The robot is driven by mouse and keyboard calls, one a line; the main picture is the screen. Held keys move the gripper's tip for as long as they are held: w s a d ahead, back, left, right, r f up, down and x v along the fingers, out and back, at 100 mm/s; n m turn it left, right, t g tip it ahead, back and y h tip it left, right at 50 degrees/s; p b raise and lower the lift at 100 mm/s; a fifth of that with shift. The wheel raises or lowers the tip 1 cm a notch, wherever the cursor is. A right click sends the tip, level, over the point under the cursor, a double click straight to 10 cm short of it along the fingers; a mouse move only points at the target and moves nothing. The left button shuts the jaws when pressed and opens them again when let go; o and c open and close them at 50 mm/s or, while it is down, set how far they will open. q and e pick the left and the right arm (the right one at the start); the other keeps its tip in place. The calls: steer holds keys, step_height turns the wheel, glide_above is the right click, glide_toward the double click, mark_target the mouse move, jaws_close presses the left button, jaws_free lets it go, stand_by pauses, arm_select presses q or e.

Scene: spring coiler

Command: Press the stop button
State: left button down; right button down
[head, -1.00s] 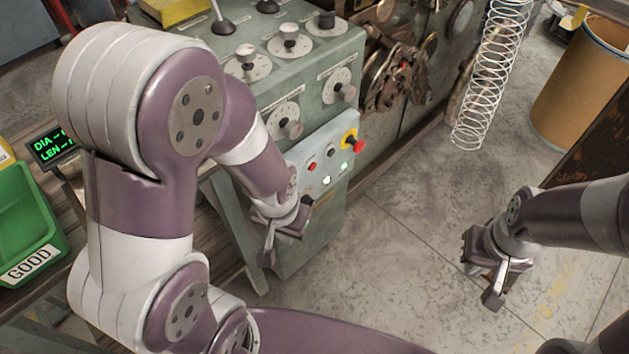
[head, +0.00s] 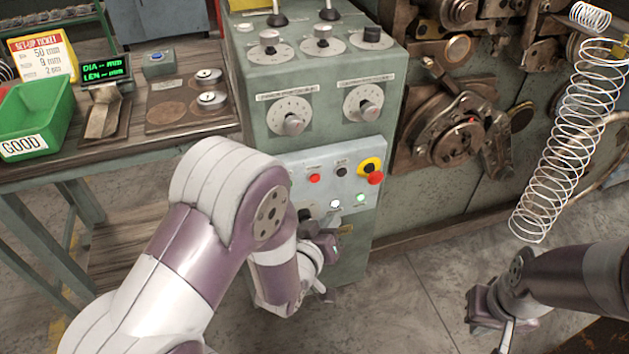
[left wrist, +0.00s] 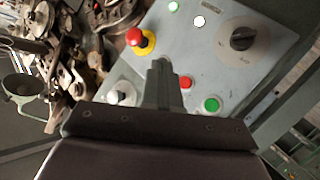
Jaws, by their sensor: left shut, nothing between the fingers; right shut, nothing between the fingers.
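The small round red button (head: 314,178), which appears to be the stop button, sits on the pale control panel (head: 290,168) of the green machine. It also shows in the left wrist view (left wrist: 187,83), just right of my fingers. A larger red mushroom button on a yellow base (head: 375,177) is to its right, and it shows in the left wrist view (left wrist: 141,40) too. My left gripper (head: 335,214) is shut and empty, in front of the panel's lower part, below the red button; contact cannot be told. My right gripper (head: 506,338) is shut and empty, well away at lower right.
A green button (left wrist: 212,104), a black knob (left wrist: 242,38) and a lit white lamp (left wrist: 199,21) are near the red button. Dials (head: 291,117) project above the panel. A wire coil (head: 570,140) hangs at right. A green bin (head: 35,115) is on the left bench.

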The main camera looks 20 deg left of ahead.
mark_target(315, 179)
arm_select(q)
steer(key=shift+d, duration=0.1)
steer(key=w+a, duration=0.5)
steer(key=w, duration=0.2)
steer(key=shift+w+b, duration=0.15)
steer(key=shift+b, duration=0.25)
stand_by(2.0)
steer(key=shift+w+a, duration=0.25)
steer(key=shift+w, duration=0.1)
steer(key=shift+w+a, duration=0.2)
steer(key=shift+w, duration=0.1)
stand_by(0.5)
stand_by(0.3)
steer(key=shift+s+d, duration=0.45)
steer(key=shift+s, duration=0.25)
